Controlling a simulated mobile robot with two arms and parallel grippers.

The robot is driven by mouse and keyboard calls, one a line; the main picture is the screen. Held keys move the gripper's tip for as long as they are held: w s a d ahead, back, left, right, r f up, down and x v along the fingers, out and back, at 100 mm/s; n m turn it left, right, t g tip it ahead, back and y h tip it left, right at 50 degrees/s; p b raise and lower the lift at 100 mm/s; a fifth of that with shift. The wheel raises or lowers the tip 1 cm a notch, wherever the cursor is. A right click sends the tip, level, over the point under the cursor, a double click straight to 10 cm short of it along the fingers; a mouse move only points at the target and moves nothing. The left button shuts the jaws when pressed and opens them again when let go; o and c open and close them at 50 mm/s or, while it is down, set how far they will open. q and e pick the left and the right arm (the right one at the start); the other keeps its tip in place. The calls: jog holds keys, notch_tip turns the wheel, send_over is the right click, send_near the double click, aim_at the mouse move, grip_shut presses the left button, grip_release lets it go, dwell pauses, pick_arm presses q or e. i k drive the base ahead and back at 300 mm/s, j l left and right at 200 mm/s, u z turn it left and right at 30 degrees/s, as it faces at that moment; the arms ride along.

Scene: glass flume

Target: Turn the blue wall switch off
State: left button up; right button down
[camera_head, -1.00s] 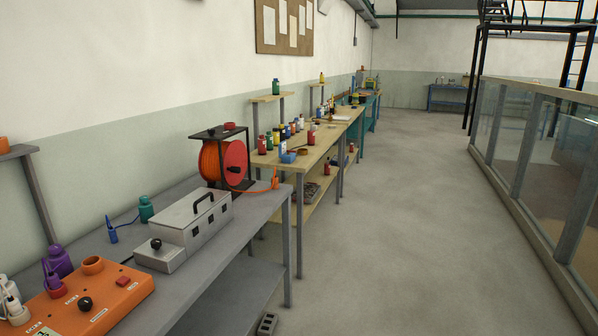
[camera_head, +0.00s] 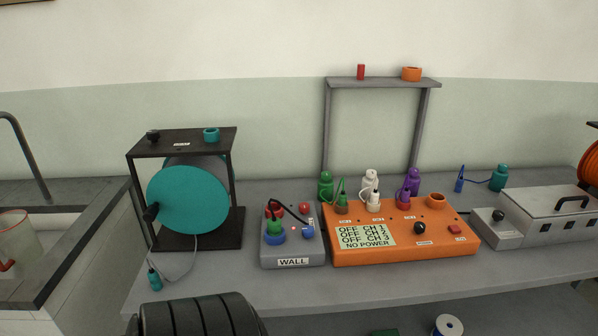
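A small grey box labelled WALL (camera_head: 292,262) stands on the grey bench in the middle of the head view. On its top right is a blue knob (camera_head: 308,232), which looks like the blue switch. Its on or off position is too small to tell. A green plug (camera_head: 274,225) sits in a blue ring on the box's left, with a black cable behind it. A red part (camera_head: 305,209) is at the box's back right.
An orange panel (camera_head: 455,243) stands right of the box; its display reads OFF for three channels and NO POWER. A teal reel (camera_head: 188,200) in a black frame stands left. Bare bench (camera_head: 350,285) lies before the box.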

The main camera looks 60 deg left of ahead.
aim_at(308, 230)
jog(key=u, duration=2.05)
